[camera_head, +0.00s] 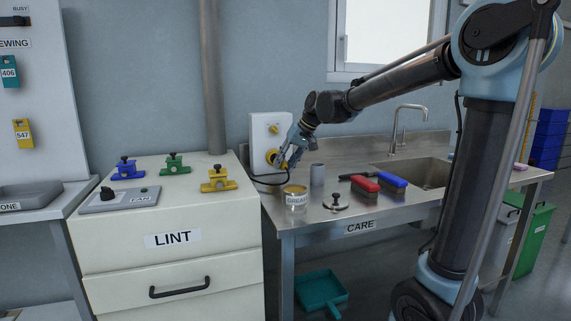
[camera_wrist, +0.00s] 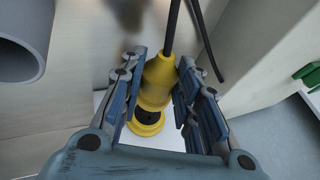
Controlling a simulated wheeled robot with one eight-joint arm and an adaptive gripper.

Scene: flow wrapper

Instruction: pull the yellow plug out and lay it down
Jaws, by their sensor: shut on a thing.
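The yellow plug (camera_wrist: 160,76) with its black cable (camera_wrist: 172,28) sits between the two fingers of my gripper (camera_wrist: 154,100) in the wrist view. The fingers are shut on it. The yellow socket ring (camera_wrist: 146,130) shows just beyond the plug, with a dark opening partly visible. I cannot tell whether the plug's tip is still in it. In the head view my gripper (camera_head: 283,158) is at the white wall box (camera_head: 260,133), in front of its yellow socket (camera_head: 271,157). The plug is mostly hidden there by the gripper.
A GREASE tin (camera_head: 296,200), a grey cup (camera_head: 317,174), a round lid (camera_head: 336,203), a red brush (camera_head: 365,184) and a blue brush (camera_head: 392,180) stand on the steel CARE bench (camera_head: 385,211). The LINT cabinet (camera_head: 165,212) is at left. Bare steel remains between these items.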

